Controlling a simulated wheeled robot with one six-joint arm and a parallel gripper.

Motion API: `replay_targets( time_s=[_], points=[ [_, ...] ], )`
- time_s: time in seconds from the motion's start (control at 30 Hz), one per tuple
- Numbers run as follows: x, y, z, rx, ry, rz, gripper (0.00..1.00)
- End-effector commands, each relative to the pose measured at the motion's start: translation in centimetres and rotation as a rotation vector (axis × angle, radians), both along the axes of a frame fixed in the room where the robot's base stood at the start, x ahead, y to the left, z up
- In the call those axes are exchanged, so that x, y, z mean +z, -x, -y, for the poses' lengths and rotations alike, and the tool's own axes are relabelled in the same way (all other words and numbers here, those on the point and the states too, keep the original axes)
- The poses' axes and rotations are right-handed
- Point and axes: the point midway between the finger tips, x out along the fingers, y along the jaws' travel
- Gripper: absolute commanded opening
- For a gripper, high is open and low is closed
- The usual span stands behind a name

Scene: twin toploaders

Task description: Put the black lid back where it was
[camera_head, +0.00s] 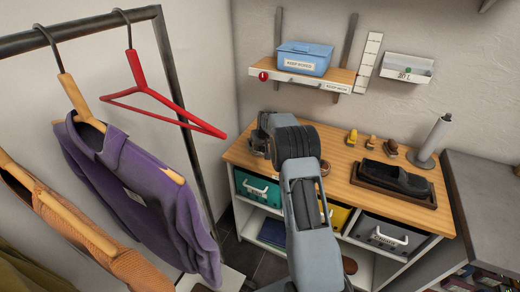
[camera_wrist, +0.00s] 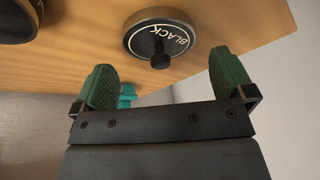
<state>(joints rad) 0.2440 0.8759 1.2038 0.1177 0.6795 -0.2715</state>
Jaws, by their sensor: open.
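The black lid (camera_wrist: 140,38), a round disc with the word BLACK and a small knob, lies on the wooden top in the wrist view. My gripper (camera_wrist: 163,72) is open, with its two green-padded fingers spread to either side below the lid in that picture. The lid's knob points toward the gap between them. Nothing is between the fingers, and they appear apart from the lid. In the head view my arm reaches over the left part of the wooden counter (camera_head: 345,195).
A dark round object (camera_wrist: 18,18) stands close by in the wrist view. In the head view, brushes (camera_head: 371,142) and a tray with a dark shoe (camera_head: 396,178) occupy the counter's right. A teal bin (camera_head: 257,188) sits below. A clothes rack stands left.

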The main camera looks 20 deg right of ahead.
Motion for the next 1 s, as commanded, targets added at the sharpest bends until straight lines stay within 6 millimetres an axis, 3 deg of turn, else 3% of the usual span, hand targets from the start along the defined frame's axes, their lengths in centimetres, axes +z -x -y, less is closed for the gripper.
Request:
replay_targets(
  time_s=[0.27,0.57,0.9,1.0],
  points=[
    [-2.5,-1.2,0.1,0.001,-0.001,0.0,1.0],
    [-2.8,-1.3,0.1,0.001,0.0,0.001,0.99],
    [-2.8,-1.3,0.1,0.001,0.0,0.0,0.67],
    [-2.8,-1.3,0.1,0.001,0.0,0.0,0.61]
  ],
)
